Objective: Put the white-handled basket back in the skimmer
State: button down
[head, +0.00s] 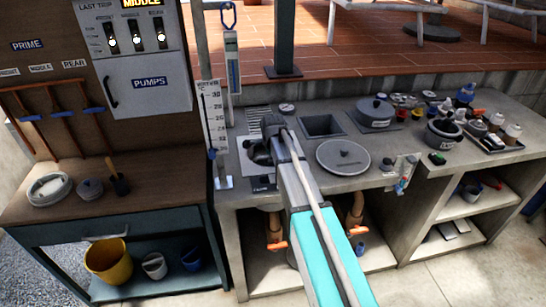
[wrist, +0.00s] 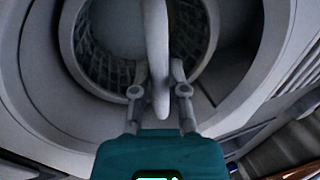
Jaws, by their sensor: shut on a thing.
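In the wrist view, the basket's pale handle (wrist: 157,50) stands upright between the two fingertips of my gripper (wrist: 160,92), which is shut on it. The dark mesh basket (wrist: 95,68) shows below the handle, inside a round grey rim (wrist: 45,95) that looks like the skimmer opening. I cannot tell how deep the basket sits or whether it touches the rim. In the head view, my arm reaches over the left part of the stone counter and hides the basket and most of the opening.
A round grey lid (head: 343,157) lies right of my arm, with a square opening (head: 321,126) behind it. A lidded pot (head: 375,112) and several small items stand farther right. An upright white gauge (head: 214,125) stands close left of my arm.

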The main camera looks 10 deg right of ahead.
jog(key=shift+f+b, duration=0.6)
jog(key=shift+f, duration=0.05)
jog(key=shift+f+b, duration=0.45)
dwell(1.0)
jog(key=c, duration=0.6)
grip_release()
jog(key=shift+o, duration=0.9)
jog(key=shift+r, duration=0.2)
jog(key=shift+r+p, duration=2.3)
jog(key=shift+p, duration=0.2)
